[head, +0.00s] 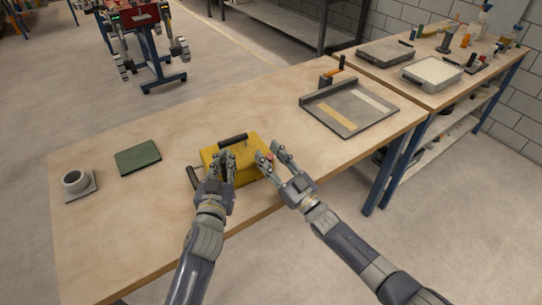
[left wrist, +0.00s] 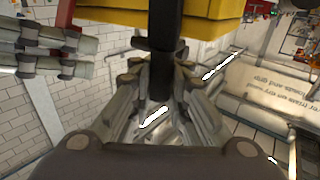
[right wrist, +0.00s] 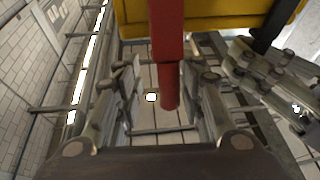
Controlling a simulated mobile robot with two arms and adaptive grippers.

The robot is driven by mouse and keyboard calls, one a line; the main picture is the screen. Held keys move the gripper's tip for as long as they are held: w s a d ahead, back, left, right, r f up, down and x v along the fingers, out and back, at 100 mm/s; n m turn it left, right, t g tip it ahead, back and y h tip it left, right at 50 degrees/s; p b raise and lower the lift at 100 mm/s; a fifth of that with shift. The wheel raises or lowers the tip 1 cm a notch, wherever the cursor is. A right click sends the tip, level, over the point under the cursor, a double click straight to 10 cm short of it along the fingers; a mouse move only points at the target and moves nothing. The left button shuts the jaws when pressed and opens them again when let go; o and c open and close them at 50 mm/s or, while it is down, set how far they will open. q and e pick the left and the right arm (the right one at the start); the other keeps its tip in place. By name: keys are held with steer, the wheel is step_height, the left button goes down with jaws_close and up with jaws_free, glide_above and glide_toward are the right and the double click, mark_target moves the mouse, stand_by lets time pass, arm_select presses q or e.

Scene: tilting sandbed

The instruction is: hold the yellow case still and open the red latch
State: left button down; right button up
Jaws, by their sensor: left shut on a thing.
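The yellow case (head: 211,154) lies near the table's front edge, with a black handle on its far side. My left gripper (head: 226,158) is at its near side, shut on a black bar of the case (left wrist: 165,28), which runs between the fingers in the left wrist view. The red latch (right wrist: 166,35) sticks out from the case in the right wrist view, its end between the fingers of my right gripper (right wrist: 165,88). These fingers are open, with gaps on both sides. In the head view my right gripper (head: 269,152) hides most of the latch.
A green book (head: 138,156) and a grey mug (head: 75,181) on a coaster are further left. A grey tray (head: 350,107) lies at the back right. Bare tabletop surrounds the case.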

steer(key=v, duration=1.2)
